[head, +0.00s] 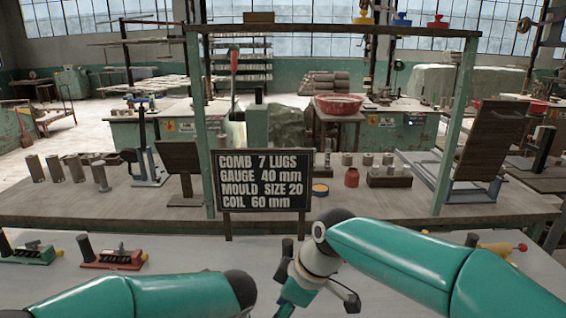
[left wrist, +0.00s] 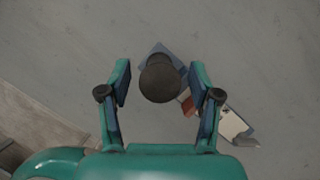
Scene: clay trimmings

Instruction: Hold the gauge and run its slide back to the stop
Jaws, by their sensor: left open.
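In the left wrist view my left gripper (left wrist: 160,85) is open, its two fingers on either side of a dark round knob or post top (left wrist: 160,80). I see clear gaps between each finger and the knob. Under the knob a blue part (left wrist: 153,48), a red part (left wrist: 187,102) and a pale plate (left wrist: 232,124) show, probably the gauge, partly hidden by the knob and right finger. In the head view my left gripper cannot be made out. The end of my right arm (head: 318,285) is at the bottom centre, cut by the frame, its jaw opening unclear.
A green device (head: 32,254) and a red device (head: 115,259) lie at the left of the grey table; a yellow one (head: 497,248) lies at the right. A black sign (head: 264,180) stands behind, reading "GAUGE 40 mm" among other lines. A wooden bench (head: 140,203) lies beyond.

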